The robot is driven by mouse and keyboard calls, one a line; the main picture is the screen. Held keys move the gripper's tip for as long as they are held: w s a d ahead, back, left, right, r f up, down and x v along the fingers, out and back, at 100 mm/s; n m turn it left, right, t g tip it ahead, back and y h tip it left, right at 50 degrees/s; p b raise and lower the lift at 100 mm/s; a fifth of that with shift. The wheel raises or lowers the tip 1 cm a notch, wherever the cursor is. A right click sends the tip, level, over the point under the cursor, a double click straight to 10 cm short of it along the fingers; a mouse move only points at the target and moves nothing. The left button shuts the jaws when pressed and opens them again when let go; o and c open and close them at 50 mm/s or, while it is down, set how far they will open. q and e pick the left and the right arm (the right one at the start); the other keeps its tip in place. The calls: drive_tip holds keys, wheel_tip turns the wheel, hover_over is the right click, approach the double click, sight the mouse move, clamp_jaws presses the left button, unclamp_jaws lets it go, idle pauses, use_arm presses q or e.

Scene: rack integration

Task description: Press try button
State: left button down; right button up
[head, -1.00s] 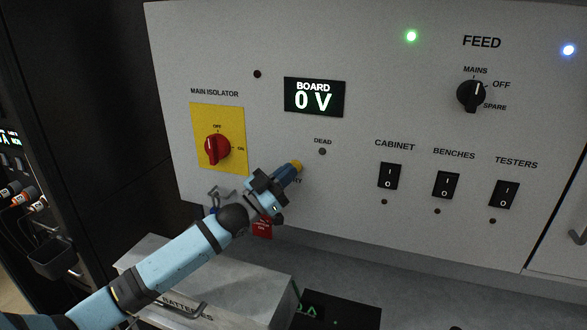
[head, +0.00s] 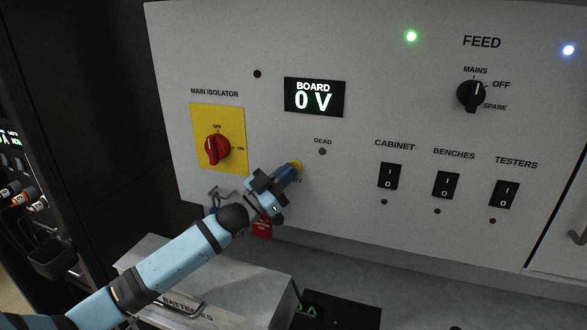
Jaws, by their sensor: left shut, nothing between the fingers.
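The try button, a small yellow knob (head: 297,164), is on the pale panel (head: 350,225), below and left of the DEAD lamp (head: 322,152). Its label is partly hidden by my gripper; only the letters "RY" show. My left gripper (head: 288,172) is shut and empty, with its blue fingertips at the yellow button, covering part of it. I cannot tell whether the tips press it or only touch it. The board display (head: 314,98) reads 0 V. My right gripper is not in view.
A red main isolator knob (head: 216,148) on a yellow plate is left of my gripper. CABINET (head: 390,176), BENCHES (head: 446,185) and TESTERS (head: 504,194) switches are to the right. A grey batteries box (head: 250,285) stands below my arm. The feed selector (head: 471,95) is upper right.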

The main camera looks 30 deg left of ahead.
use_arm(q)
drive_tip(key=shift+w, duration=0.15)
drive_tip(key=shift+w+a, duration=0.15)
drive_tip(key=shift+w, duration=0.15)
idle(0.3)
drive_tip(key=shift+s, duration=0.45)
drive_tip(key=shift+s+p, duration=0.1)
drive_tip(key=shift+p, duration=0.2)
drive_tip(key=s, duration=0.2)
drive_tip(key=s+d+p, duration=0.1)
drive_tip(key=s+p, duration=0.1)
drive_tip(key=s, duration=0.1)
drive_tip(key=shift+s+d, duration=0.35)
